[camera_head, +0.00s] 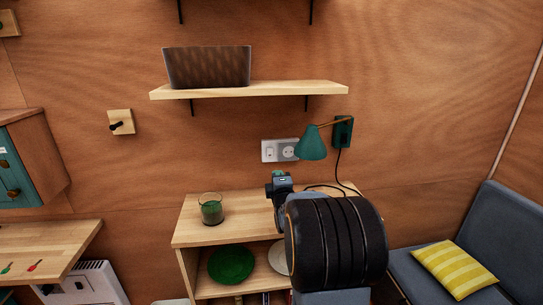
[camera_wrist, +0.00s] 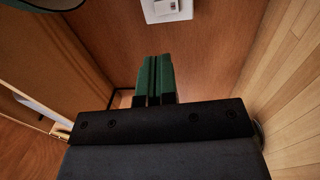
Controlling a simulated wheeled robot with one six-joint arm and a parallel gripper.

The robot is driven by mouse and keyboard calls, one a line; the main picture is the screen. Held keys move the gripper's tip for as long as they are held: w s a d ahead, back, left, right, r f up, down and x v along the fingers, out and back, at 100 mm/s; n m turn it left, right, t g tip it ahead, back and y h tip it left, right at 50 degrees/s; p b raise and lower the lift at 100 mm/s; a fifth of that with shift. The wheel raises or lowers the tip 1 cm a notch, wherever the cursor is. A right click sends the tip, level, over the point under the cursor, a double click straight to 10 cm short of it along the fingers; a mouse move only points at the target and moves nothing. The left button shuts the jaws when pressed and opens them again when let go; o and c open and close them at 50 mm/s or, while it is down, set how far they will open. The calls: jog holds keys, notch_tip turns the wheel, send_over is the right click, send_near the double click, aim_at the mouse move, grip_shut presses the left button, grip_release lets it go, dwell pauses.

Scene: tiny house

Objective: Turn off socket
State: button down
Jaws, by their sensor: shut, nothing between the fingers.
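The wall socket (camera_head: 268,151) is a white plate on the wood wall below the shelf. A switch sits on its left part and a round outlet on its right, partly covered by the lamp shade. In the wrist view part of the white plate (camera_wrist: 166,10) shows at the top edge, beyond the fingertips. My gripper (camera_head: 278,174) is just below the plate in the head view. In the wrist view its green fingers (camera_wrist: 156,58) are shut together and empty, pointing towards the plate with a gap seen between. I cannot tell the switch's position.
A teal wall lamp (camera_head: 311,144) hangs close at the right of the socket. A cabinet (camera_head: 187,232) below holds a green glass (camera_head: 211,209) on top. A wooden shelf (camera_head: 290,90) carries a dark basket (camera_head: 207,67). A grey sofa (camera_head: 505,230) stands at right.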

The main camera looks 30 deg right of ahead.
aim_at(270, 151)
jog(key=p+x, duration=0.5)
jog(key=x, duration=0.9)
jog(key=shift+a, duration=0.1)
